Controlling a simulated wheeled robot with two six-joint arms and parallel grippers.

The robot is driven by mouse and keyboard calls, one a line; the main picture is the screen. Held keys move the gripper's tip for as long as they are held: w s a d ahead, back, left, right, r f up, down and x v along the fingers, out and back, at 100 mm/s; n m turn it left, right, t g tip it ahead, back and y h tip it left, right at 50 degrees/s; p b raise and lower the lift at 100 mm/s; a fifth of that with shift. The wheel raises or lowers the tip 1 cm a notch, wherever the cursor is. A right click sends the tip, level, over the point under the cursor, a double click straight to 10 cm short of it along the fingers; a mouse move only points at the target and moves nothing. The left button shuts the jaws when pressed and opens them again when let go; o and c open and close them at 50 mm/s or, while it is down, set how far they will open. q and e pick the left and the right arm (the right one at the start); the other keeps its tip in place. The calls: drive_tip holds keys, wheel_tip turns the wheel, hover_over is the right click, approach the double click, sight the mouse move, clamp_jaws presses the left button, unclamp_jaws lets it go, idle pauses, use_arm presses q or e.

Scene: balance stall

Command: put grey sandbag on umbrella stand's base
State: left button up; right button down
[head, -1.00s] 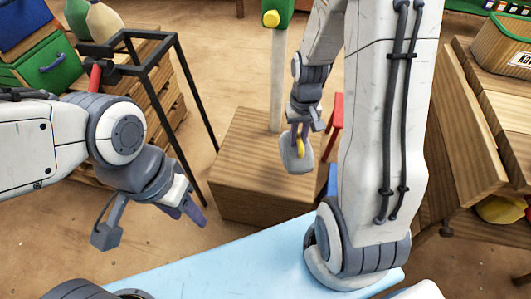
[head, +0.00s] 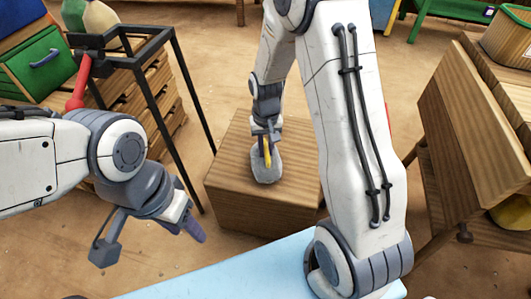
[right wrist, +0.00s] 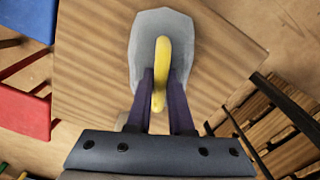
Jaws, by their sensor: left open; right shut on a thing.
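The grey sandbag (head: 266,172) hangs by its yellow handle from my right gripper (head: 266,138), which is shut on that handle. In the right wrist view the sandbag (right wrist: 146,28) and handle lie between the fingertips (right wrist: 160,80). The bag is over the top of a wooden box (head: 232,160); I cannot tell whether it touches. The plain wooden top (right wrist: 90,75) also shows below the bag in the right wrist view. No umbrella stand pole shows now; my right arm covers part of the area behind the bag. My left gripper (head: 188,222) is open and empty, left of the box.
A black metal frame (head: 160,85) stands left of the box, beside wooden drawers with a green box (head: 38,60). A wooden bench (head: 465,130) stands at the right. A red stool (right wrist: 20,105) shows in the right wrist view.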

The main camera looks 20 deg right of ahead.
drive_tip(key=shift+f, duration=0.15)
drive_tip(key=shift+f, duration=0.2)
drive_tip(key=c, duration=0.8)
unclamp_jaws()
wheel_tip(320, 180, up, 12)
drive_tip(key=p, duration=0.6)
drive_tip(key=s+a+r+n, duration=0.4)
drive_tip(key=s+a+r, duration=0.3)
drive_tip(key=s+a, duration=0.25)
drive_tip(key=s+a+n, duration=0.1)
drive_tip(key=s+n, duration=0.1)
drive_tip(key=s, duration=0.2)
drive_tip(key=s+a+r+n, duration=0.1)
drive_tip(key=s+a+n, duration=0.1)
drive_tip(key=s, duration=0.3)
drive_tip(key=s+a+r+n+y, duration=0.1)
drive_tip(key=s, duration=0.4)
drive_tip(key=shift+s+a+r+n, duration=0.1)
drive_tip(key=shift+a+r+n, duration=0.1)
drive_tip(key=shift+a+n, duration=0.15)
